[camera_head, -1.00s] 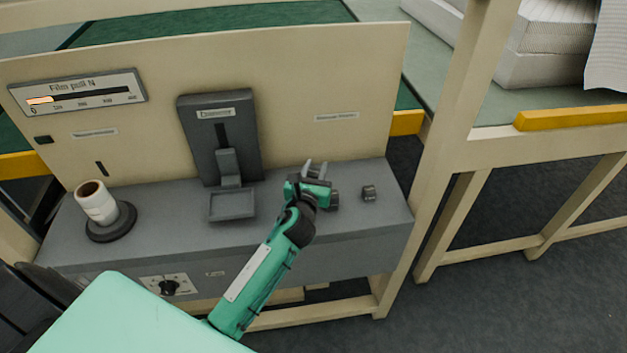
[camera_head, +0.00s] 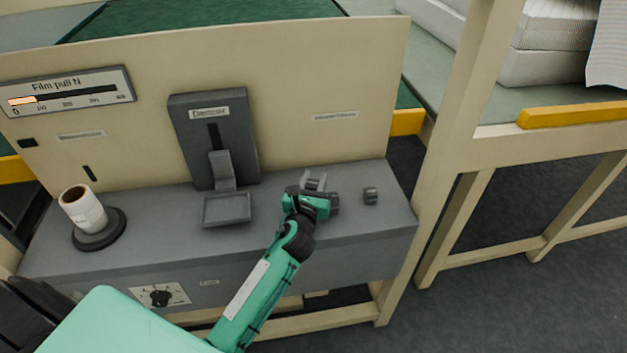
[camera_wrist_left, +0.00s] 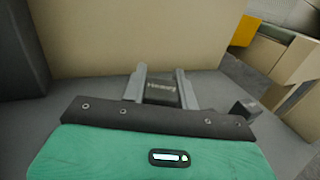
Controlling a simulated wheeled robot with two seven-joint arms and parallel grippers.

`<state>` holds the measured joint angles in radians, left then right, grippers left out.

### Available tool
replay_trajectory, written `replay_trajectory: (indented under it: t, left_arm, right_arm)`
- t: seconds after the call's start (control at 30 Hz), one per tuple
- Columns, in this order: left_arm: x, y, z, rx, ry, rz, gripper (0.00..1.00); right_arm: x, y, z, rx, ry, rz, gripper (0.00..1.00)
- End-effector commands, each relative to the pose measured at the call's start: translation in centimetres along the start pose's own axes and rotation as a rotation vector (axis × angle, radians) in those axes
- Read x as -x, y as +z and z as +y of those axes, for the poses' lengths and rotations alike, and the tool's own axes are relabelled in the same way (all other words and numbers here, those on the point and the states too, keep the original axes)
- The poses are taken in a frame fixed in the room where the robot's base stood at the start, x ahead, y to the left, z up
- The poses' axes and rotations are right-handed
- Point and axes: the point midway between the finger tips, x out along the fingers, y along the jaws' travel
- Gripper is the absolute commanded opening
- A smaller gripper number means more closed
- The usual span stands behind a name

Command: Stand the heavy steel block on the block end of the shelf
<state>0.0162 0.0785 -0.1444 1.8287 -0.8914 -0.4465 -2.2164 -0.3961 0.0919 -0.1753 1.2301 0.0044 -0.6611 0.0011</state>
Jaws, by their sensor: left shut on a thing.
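My left gripper (camera_head: 315,181) is over the right part of the grey shelf (camera_head: 290,245). It is shut on a dark block with a label that seems to read "Heavy", seen between the fingers in the left wrist view (camera_wrist_left: 160,90). In the head view this held block is small and partly hidden by the gripper. Whether it touches the shelf top I cannot tell. A second small dark block (camera_head: 371,195) stands to the right of the gripper, apart from it, and also shows in the left wrist view (camera_wrist_left: 245,107). My right gripper is out of view.
A dark upright device (camera_head: 215,140) with a small tray (camera_head: 227,208) stands left of the gripper. A white roll (camera_head: 83,208) sits on a round black base at the left end. A beige back panel (camera_head: 320,80) rises behind the shelf; a beige post (camera_head: 465,150) stands to the right.

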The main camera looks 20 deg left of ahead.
Motion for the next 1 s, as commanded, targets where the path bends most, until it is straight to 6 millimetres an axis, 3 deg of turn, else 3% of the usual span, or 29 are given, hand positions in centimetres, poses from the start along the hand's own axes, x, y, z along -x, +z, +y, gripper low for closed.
replay_trajectory:
  t: [0.03, 0.07, 0.17, 0.57, 0.77, 1.0]
  left_arm:
    - [0.0, 0.0, 0.0, 0.0, -0.001, -0.003, 0.0]
    - [0.0, -0.2, 0.0, -0.001, 0.0, 0.0, 0.31]
    - [0.0, -0.1, 0.0, -0.001, 0.0, 0.0, 0.51]
    - [0.0, 0.2, 0.0, 0.001, 0.0, 0.0, 0.51]
    - [3.2, -0.1, 0.1, -0.002, 0.0, 0.002, 0.51]
    - [8.0, -0.1, 0.0, -0.002, -0.001, 0.001, 0.51]
  right_arm:
    - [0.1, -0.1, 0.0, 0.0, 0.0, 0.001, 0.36]
    - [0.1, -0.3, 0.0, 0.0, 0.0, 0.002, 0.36]
    - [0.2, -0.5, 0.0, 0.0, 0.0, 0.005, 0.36]
    - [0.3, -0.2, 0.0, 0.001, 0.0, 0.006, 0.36]
    - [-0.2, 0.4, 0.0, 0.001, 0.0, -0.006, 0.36]
    - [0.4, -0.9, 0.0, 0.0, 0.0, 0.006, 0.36]
